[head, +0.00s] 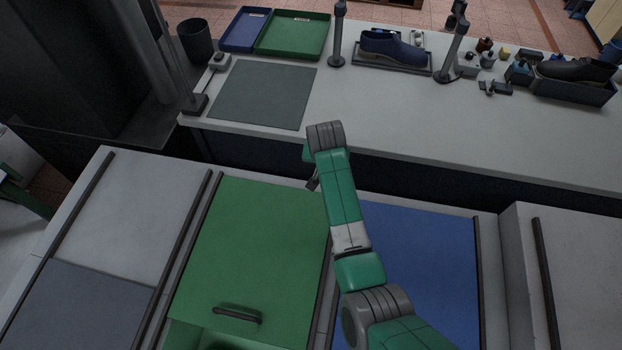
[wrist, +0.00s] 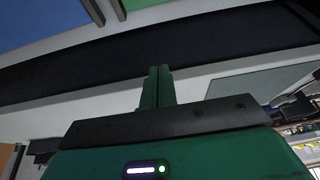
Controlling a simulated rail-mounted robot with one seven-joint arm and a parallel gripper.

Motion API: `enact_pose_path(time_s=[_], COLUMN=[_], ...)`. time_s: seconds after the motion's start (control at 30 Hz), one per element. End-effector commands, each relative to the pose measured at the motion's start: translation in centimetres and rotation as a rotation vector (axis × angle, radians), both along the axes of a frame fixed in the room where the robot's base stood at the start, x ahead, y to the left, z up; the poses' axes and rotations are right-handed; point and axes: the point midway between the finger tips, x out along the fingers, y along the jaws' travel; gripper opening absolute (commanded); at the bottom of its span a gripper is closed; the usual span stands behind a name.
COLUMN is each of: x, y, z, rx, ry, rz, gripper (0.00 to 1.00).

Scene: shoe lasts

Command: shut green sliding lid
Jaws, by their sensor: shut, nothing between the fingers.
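The green sliding lid (head: 255,240) is a flat panel in the front counter, left of my arm in the head view. Its dark bar handle (head: 237,315) is near its lower edge. Below that edge a gap shows a lighter green interior, so the lid is not fully over its opening. A green strip of it seems to show at the top of the wrist view (wrist: 138,3). My gripper (wrist: 157,70) is shut and empty, its green fingers together. In the head view it is mostly hidden by my wrist, above the lid's far right corner, away from the handle.
A blue lid (head: 420,250) lies right of the green one, partly behind my arm. A white and grey panel (head: 130,215) is at left. Dark rails run between panels. Across a dark gap, a bench (head: 400,120) holds trays (head: 292,35), posts and a blue shoe (head: 393,47).

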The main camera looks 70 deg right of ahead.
Motion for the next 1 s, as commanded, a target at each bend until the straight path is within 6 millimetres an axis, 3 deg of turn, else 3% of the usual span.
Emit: enact_pose_path(time_s=[0.03, 0.13, 0.27, 0.37, 0.83, 1.0], x=[-1.2, -2.1, -2.0, -2.0, -1.6, -1.9], y=[-0.1, 0.0, -0.1, -0.5, -3.4, -0.8], z=[-1.7, -2.5, -2.6, -3.8, -12.4, -11.6], rx=[0.028, 0.053, 0.053, 0.054, 0.052, 0.050], ry=[0.015, 0.028, 0.028, 0.028, 0.027, 0.028], rz=[-0.025, -0.045, -0.044, -0.044, -0.042, -0.039], gripper=[0.00, 0.00, 0.00, 0.00, 0.00, 0.00])
